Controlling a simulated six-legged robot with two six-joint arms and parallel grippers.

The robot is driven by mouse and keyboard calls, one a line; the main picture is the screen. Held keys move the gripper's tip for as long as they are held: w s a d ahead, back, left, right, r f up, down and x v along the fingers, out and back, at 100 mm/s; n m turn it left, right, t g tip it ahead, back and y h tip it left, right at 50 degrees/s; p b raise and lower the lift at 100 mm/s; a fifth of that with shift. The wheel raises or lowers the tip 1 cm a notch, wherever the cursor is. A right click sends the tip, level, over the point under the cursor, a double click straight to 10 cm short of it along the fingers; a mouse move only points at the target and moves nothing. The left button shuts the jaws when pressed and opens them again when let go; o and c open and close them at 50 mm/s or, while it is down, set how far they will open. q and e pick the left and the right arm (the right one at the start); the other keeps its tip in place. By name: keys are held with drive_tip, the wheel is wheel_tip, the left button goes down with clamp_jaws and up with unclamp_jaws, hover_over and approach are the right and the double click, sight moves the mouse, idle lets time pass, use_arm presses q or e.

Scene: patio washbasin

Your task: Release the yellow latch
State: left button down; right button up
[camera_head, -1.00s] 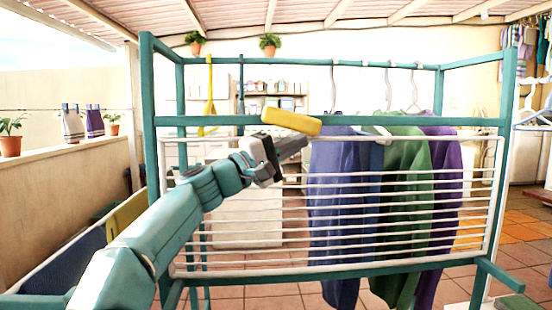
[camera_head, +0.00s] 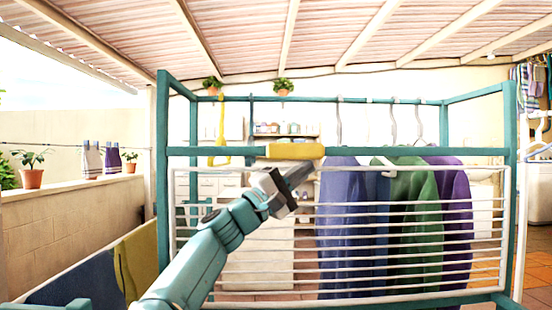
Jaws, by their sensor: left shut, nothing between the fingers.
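The yellow latch (camera_head: 296,151) is a bar on the teal upper rail (camera_head: 400,152) of the drying frame. It lies nearly level, along the rail. My left gripper (camera_head: 307,170) is shut and empty, with its tips just below the latch's right half. I cannot tell whether the tips touch the latch. The white wire rack (camera_head: 410,248) hangs upright below the rail, behind my left arm. My right gripper is out of view.
Blue (camera_head: 345,215), green (camera_head: 415,205) and purple (camera_head: 456,215) garments hang behind the rack, right of my gripper. A yellow utensil (camera_head: 221,130) hangs at the left. The frame's left post (camera_head: 163,190) stands left of my arm.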

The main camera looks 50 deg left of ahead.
use_arm(q)
drive_tip(key=shift+f, duration=0.1)
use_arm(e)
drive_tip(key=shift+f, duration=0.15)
use_arm(q)
drive_tip(key=w+f+b+v, duration=0.1)
drive_tip(key=b+v, duration=0.4)
drive_tip(key=v, duration=0.7)
drive_tip(key=shift+w+f, duration=0.15)
drive_tip(key=shift+f, duration=0.5)
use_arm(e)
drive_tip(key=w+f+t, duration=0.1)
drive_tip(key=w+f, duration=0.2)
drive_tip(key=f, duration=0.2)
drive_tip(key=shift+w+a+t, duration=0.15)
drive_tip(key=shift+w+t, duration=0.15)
use_arm(q)
drive_tip(key=shift+d, duration=0.15)
